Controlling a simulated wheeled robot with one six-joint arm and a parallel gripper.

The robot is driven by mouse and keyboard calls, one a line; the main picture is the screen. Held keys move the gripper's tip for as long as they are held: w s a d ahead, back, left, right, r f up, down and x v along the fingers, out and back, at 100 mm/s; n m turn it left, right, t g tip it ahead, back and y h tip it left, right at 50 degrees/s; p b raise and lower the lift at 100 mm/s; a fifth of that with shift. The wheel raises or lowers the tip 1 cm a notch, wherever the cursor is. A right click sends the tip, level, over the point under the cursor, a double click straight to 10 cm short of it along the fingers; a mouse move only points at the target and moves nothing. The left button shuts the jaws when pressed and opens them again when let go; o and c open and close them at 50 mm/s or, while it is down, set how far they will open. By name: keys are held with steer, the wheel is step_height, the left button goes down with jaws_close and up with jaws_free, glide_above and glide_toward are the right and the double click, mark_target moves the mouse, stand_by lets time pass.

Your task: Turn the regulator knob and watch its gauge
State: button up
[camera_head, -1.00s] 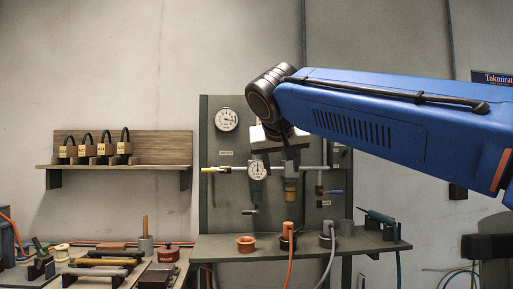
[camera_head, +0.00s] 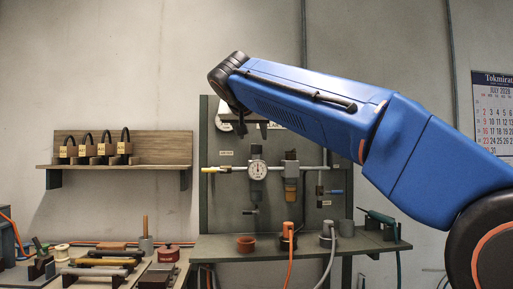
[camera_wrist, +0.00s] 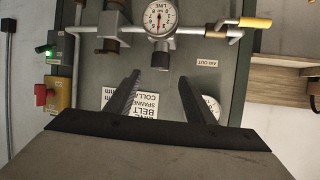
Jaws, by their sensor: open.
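The regulator gauge (camera_head: 257,169) is a round white dial on the pipe of the grey-green panel. Its needle looks near vertical; the exact reading is too small to tell.
A filter with an amber bowl (camera_head: 291,178) stands right of the regulator. A yellow-handled valve (camera_head: 212,169) is at the pipe's left end. A ledge (camera_head: 220,249) with cups and hoses runs below. A padlock shelf (camera_head: 160,166) hangs left. A second gauge (camera_wrist: 212,106) shows beside the right finger.

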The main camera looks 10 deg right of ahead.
mark_target(257, 146)
steer(key=x, duration=1)
steer(key=shift+w+d, duration=0.1)
steer(key=c, duration=1.1)
